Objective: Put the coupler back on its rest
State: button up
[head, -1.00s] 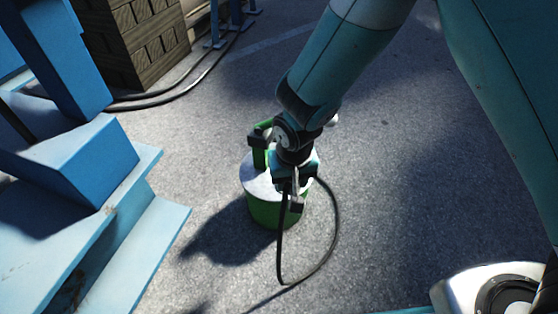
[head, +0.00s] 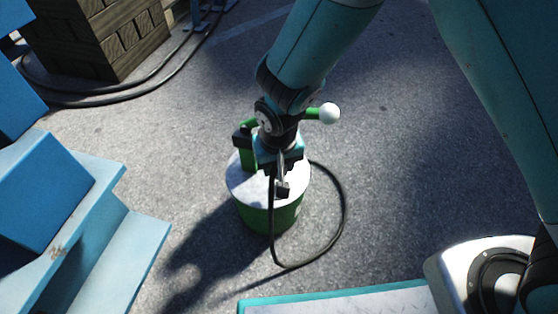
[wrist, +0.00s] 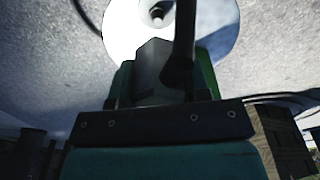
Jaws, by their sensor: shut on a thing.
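The green drum (head: 262,217) stands on the asphalt with a pale flat top (head: 240,185). A green post (head: 247,157) with a black head rises at its left, and a green arm with a white ball (head: 328,113) sticks out behind my gripper. My gripper (head: 280,168) is shut on the coupler (head: 283,189), a small piece with a dark lower end, over the drum's top. A black cable (head: 342,205) loops down from it. The wrist view shows the pale top (wrist: 120,25) with a dark round spot (wrist: 157,14). I cannot make out the rest, or whether the coupler touches the drum.
Blue steel structures (head: 95,210) stand at the left. A block stack (head: 100,40) and a thick black hose (head: 90,100) lie at the upper left. Open asphalt (head: 395,180) is clear to the right of the drum.

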jog(key=shift+f+b, duration=1.55)
jog(key=shift+f, duration=0.3)
jog(key=shift+f+b, duration=0.55)
jog(key=shift+f, duration=1.1)
jog(key=shift+p, duration=0.35)
jog(key=o, duration=1.2)
jog(key=shift+c, duration=0.2)
